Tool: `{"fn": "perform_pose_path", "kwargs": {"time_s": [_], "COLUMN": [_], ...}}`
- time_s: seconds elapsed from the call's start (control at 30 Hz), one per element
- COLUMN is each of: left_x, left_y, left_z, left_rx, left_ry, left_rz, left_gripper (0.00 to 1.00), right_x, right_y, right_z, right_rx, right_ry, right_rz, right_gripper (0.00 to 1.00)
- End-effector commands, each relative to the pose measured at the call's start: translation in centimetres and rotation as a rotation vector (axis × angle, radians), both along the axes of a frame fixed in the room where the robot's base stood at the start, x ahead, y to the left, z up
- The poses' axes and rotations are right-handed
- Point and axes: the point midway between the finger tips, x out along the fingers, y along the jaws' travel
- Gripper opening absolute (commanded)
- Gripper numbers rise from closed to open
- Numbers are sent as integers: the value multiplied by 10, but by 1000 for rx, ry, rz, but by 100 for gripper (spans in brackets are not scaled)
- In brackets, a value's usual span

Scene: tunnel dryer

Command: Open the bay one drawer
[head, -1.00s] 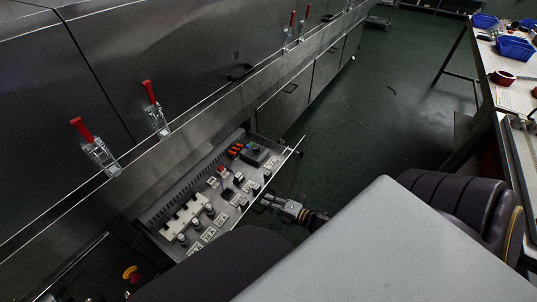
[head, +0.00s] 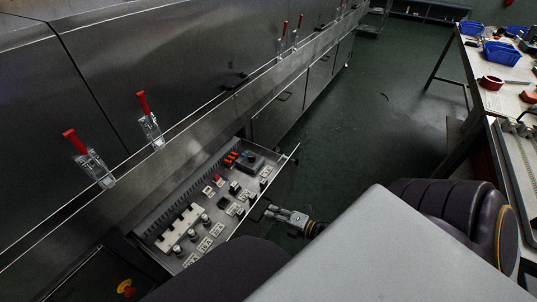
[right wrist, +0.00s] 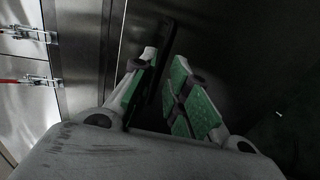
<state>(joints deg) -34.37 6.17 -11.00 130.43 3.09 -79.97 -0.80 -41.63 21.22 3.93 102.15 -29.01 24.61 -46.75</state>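The bay one drawer (head: 221,253) stands pulled out from the steel dryer housing in the head view. Switches, fuse holders and terminal blocks show inside it. Its dark handle (head: 258,209) is on the outer side of the front panel. My right gripper (head: 274,212) is just outside the front, at the handle. In the right wrist view its two green-padded fingers (right wrist: 165,88) are apart, with a dark bar, apparently the handle (right wrist: 165,50), at the gap beyond them. I see no firm grip on it. My left gripper is not in view.
Red-handled clamps (head: 88,158) line the housing above the drawer. Closed lower doors (head: 277,110) continue beyond it. A workbench (head: 497,99) with blue bins (head: 508,53) stands at the right. The green floor (head: 375,110) between is clear.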

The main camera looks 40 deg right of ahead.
Motion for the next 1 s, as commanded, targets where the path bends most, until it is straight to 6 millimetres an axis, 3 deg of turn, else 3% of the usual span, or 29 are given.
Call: {"fn": "perform_pose_path", "kwargs": {"time_s": [0.7, 1.0], "left_x": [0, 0], "left_y": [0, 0], "left_z": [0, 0], "left_rx": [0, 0], "left_ry": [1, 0], "left_rz": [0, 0], "left_gripper": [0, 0], "right_x": [-65, -76], "right_y": [-23, -27], "right_z": [13, 17], "right_rx": [1, 1], "right_ry": [2, 0], "right_rz": [-1, 0], "right_gripper": [17, 17]}}
